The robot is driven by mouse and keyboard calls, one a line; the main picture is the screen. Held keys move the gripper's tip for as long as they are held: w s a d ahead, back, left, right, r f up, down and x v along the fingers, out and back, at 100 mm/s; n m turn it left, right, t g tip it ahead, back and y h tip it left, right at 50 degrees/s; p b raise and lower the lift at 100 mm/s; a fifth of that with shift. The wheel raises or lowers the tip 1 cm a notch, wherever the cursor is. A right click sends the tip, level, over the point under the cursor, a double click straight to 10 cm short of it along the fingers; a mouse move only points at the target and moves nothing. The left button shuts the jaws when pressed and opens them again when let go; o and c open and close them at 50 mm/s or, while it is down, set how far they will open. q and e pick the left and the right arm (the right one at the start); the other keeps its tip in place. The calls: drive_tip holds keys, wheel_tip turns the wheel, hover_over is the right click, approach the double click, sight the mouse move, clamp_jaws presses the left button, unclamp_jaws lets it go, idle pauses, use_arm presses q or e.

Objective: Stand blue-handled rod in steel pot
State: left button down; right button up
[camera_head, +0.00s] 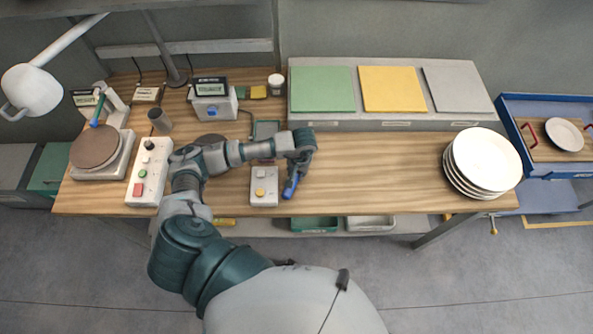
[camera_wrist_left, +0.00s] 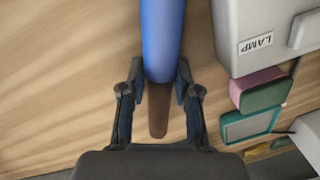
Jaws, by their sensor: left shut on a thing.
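The blue-handled rod (camera_head: 290,188) is in my left gripper (camera_head: 298,170), over the middle of the wooden table near its front edge. In the left wrist view the blue handle (camera_wrist_left: 162,40) passes between the two fingers (camera_wrist_left: 160,88), and a brown end (camera_wrist_left: 158,112) shows between them. The left gripper is shut on the rod. Whether the rod touches the table is hard to tell. A small grey metal cup, which looks like the steel pot (camera_head: 159,121), stands upright at the left of the table, well left of the gripper. My right gripper is not in view.
A control box (camera_head: 264,187) with a yellow button sits just left of the rod. Stacked white plates (camera_head: 484,160) stand at right. The table's right middle is clear.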

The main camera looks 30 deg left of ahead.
use_arm(q)
drive_tip(key=shift+f, duration=0.1)
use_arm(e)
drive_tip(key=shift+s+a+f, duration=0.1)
use_arm(q)
drive_tip(key=c, duration=1.1)
unclamp_jaws()
drive_tip(key=shift+c, duration=0.2)
drive_tip(key=o, duration=0.3)
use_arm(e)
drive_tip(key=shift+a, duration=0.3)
use_arm(q)
drive_tip(key=shift+w+r, duration=0.1)
drive_tip(key=shift+r, duration=0.4)
drive_tip(key=r, duration=0.3)
drive_tip(key=d+r+b, duration=0.1)
drive_tip(key=r, duration=0.7)
drive_tip(key=shift+d+b, duration=0.15)
drive_tip(key=shift+b, duration=0.25)
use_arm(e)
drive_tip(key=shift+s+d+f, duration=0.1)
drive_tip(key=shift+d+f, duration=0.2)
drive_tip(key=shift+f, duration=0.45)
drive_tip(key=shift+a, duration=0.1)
